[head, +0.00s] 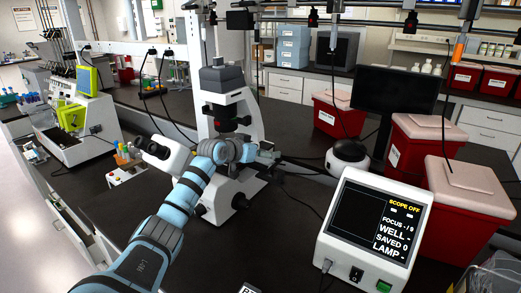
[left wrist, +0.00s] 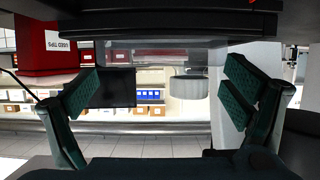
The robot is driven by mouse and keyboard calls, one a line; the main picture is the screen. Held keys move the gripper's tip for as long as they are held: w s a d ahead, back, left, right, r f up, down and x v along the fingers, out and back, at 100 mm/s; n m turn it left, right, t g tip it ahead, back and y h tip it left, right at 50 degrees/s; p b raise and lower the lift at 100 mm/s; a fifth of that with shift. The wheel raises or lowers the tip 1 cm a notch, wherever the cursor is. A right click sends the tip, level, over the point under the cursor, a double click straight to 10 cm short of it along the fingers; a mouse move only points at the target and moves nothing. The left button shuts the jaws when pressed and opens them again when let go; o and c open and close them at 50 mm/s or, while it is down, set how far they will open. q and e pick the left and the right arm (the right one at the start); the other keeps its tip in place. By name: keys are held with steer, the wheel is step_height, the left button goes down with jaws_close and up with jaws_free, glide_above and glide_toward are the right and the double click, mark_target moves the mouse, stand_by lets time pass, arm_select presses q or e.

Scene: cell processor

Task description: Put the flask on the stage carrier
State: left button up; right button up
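The microscope (head: 225,115) stands at the middle of the bench in the head view. My left arm reaches in front of it, and my left gripper (head: 268,156) is at stage height on its right side. The stage carrier cannot be made out behind the gripper. In the left wrist view, my left gripper (left wrist: 163,95) has its two green-padded fingers wide apart. A pale, see-through shape with a grey ribbed part (left wrist: 188,86) shows between them; I cannot tell whether it is the flask. No pad clearly touches it. My right gripper is not in view.
The control box (head: 372,232) reading "SCOPE OFF" stands at front right. Red bins (head: 465,195) and a dark monitor (head: 392,92) are behind it. A white round device (head: 347,160) stands right of the microscope. A small rack (head: 124,168) is at left.

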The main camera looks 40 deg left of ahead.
arm_select(q)
steer(key=shift+s+a+r, duration=0.1)
steer(key=shift+s+r, duration=0.15)
steer(key=shift+s, duration=0.25)
steer(key=b+v, duration=0.7)
steer(key=v, duration=0.4)
steer(key=shift+b, duration=0.4)
steer(key=shift+w, duration=0.1)
